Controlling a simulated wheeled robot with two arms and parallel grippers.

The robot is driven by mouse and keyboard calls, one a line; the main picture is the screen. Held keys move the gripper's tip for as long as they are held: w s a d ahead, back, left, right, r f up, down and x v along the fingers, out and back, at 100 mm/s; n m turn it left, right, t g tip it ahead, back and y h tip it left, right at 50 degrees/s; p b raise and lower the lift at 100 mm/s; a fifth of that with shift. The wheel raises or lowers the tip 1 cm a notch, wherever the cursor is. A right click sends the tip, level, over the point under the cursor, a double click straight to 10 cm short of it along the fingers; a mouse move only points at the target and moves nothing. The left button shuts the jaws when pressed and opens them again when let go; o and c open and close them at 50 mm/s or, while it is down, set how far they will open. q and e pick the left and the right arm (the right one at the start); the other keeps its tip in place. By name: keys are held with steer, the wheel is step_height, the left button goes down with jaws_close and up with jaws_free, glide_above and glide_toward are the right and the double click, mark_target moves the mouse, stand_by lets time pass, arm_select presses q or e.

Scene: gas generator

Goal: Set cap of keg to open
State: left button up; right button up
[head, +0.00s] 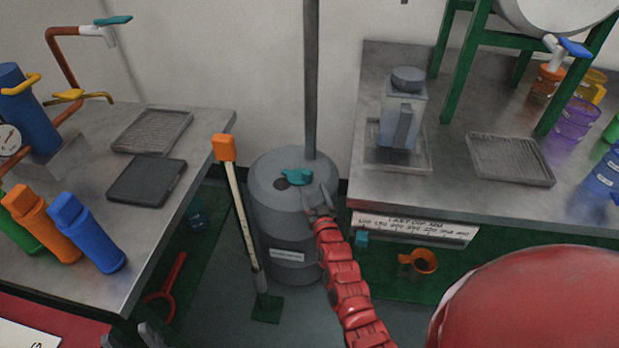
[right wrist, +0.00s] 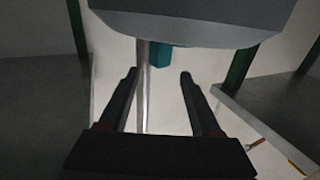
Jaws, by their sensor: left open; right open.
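The keg (head: 285,235) is a grey upright drum on the floor between two tables. Its teal cap (head: 297,176) sits on the lid beside a dark round spot. My right gripper (head: 318,205) is open at the lid's right front edge, close to the cap and apparently apart from it. In the right wrist view, its two open fingers (right wrist: 157,75) are empty, with a grey rounded body (right wrist: 190,28) and a teal piece (right wrist: 160,60), apparently the keg and cap, beyond them. My left gripper (head: 128,338) is open, partly cut off at the bottom left, far from the keg.
An orange-topped pole (head: 238,205) leans just left of the keg. A vertical grey pipe (head: 311,80) rises behind it. The left table (head: 100,205) holds bottles and trays. The right table (head: 450,120) holds a clear container (head: 400,110) and a tray. A red rounded object (head: 535,300) fills the lower right.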

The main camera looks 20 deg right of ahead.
steer(key=s+a, duration=0.1)
steer(key=s, duration=0.8)
steer(key=shift+s+a, duration=0.2)
steer(key=shift+a, duration=0.1)
